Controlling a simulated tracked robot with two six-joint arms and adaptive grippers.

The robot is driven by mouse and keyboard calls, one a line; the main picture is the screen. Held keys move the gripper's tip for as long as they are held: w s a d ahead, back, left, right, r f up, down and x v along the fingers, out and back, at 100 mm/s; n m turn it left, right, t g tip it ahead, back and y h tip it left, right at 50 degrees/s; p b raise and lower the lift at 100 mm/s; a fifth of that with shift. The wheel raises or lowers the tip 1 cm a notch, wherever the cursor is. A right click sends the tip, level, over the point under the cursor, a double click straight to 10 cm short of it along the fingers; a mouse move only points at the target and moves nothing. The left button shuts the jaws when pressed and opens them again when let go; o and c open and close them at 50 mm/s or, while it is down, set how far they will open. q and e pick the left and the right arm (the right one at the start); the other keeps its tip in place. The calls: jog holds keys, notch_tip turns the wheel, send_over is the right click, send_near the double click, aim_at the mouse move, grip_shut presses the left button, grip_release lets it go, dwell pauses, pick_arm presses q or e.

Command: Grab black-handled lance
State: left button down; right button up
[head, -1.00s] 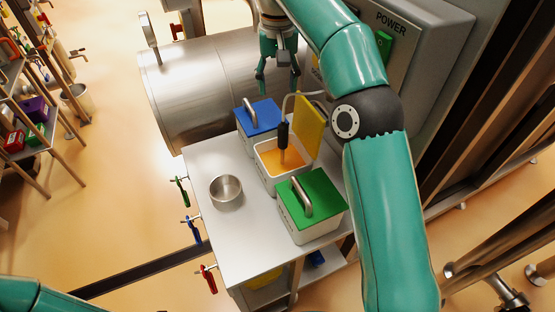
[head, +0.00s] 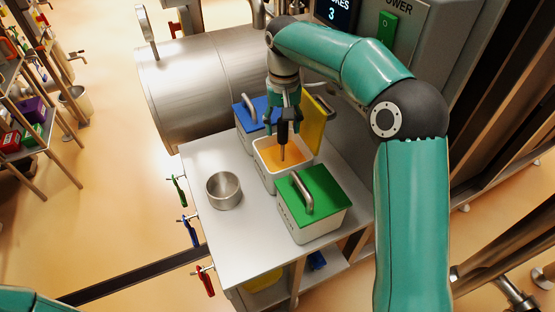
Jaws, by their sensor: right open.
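The black-handled lance (head: 282,133) stands near upright in an open white bin (head: 268,171) of orange powder, its thin tip down in the powder. My right gripper (head: 284,122) points down right at the black handle, with its teal fingers around or just in front of the handle's top; which of the two I cannot tell. It is open. The bin's yellow lid (head: 313,124) stands raised behind it. Of my left arm only a teal part shows at the bottom left corner; its gripper is out of view.
A blue-lidded bin (head: 247,121) stands behind the open bin and a green-lidded bin (head: 318,190) in front. A steel bowl (head: 223,190) sits on the left of the steel table (head: 240,245). Green, blue and red-handled tools hang along its left edge.

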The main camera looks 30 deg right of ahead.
jog(key=shift+f, duration=0.4)
jog(key=shift+c, duration=0.3)
grip_shut()
